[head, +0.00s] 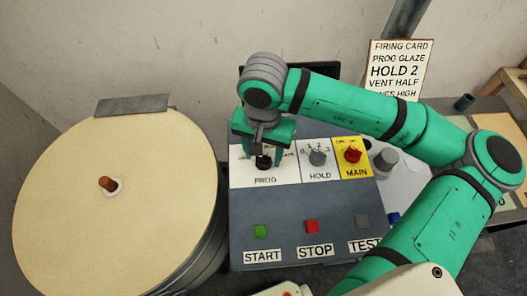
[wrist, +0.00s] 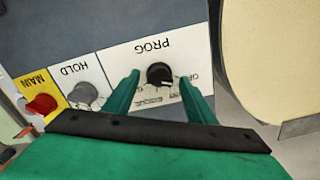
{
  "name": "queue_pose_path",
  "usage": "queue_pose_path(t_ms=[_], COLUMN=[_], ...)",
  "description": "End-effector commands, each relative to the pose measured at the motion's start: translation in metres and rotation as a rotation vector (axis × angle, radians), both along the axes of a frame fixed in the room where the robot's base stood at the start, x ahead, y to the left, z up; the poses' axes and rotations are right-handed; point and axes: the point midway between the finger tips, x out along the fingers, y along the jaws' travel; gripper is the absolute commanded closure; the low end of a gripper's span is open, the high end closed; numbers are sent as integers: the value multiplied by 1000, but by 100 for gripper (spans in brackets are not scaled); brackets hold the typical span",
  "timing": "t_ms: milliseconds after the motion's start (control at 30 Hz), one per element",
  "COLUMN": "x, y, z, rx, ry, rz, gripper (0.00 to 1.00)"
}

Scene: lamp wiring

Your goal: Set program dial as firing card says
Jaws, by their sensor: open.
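The program dial (head: 263,162) is a black knob on a white PROG plate on the control panel. In the wrist view the dial (wrist: 159,74) shows a pale pointer mark; the small lettering around it is too small to read fully. My gripper (head: 263,158) is over the dial. In the wrist view its green fingers (wrist: 160,85) are apart, one on each side of the knob, with gaps visible. The firing card (head: 400,68) stands behind the panel and reads PROG GLAZE, HOLD 2, VENT HALF; its last line is partly hidden by my arm.
On the panel (head: 275,215) sit a grey HOLD knob (head: 318,158), a red MAIN switch (head: 353,154), and START (head: 261,231), STOP (head: 312,226) and TEST (head: 362,221) buttons. A round kiln lid (head: 70,220) with a brown plug (head: 108,184) is left of it.

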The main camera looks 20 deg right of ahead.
Motion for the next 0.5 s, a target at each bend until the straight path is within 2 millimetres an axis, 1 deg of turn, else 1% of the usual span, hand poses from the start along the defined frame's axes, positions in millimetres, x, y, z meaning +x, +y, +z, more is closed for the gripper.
queue_pose_path(t_ms=[100, 167, 200, 267, 300, 500], x=[0, 0, 0, 0, 0, 0], y=[0, 0, 0, 0, 0, 0], z=[0, 0, 0, 0, 0, 1], rx=[0, 0, 0, 0, 0, 0], ry=[0, 0, 0, 0, 0, 0], rz=[0, 0, 0, 0, 0, -8], gripper=[49, 64, 73, 87, 91, 90])
